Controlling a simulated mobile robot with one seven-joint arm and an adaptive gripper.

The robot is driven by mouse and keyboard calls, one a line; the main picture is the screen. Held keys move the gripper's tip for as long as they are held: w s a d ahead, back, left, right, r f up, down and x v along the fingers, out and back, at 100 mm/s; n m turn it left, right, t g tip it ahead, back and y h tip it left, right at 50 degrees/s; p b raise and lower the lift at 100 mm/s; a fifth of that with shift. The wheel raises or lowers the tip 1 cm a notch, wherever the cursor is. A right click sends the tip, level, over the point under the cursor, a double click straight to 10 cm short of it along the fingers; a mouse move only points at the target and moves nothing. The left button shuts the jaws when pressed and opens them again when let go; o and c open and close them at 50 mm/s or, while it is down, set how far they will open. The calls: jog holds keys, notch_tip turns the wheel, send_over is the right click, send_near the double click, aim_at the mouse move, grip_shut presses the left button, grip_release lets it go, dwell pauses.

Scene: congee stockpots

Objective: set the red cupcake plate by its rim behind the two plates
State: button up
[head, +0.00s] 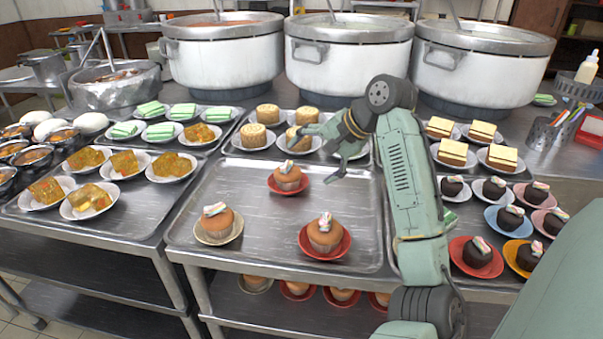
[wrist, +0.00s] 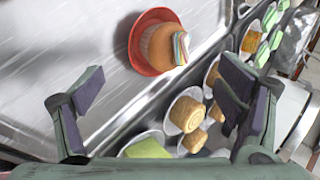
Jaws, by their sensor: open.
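A red plate with a cupcake (head: 289,191) sits on the metal tray (head: 255,178), behind two other cupcake plates. Of those, a beige plate (head: 218,240) is front left and another red plate (head: 325,254) is front right. My gripper (head: 330,150) is open and empty, behind and to the right of the rear red plate. In the wrist view, that red plate (wrist: 137,50) lies beyond my open fingers (wrist: 163,88), apart from them. Its cupcake (wrist: 164,46) is upright with a striped topping.
Plates of rolled cakes (head: 253,135) stand close behind, partly hidden by my gripper. Chocolate cupcakes (head: 477,253) and layered cakes (head: 453,152) fill the right side. Large stockpots (head: 348,58) line the back. The tray's left part is bare.

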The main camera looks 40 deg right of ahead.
jog(key=shift+v, duration=2.2)
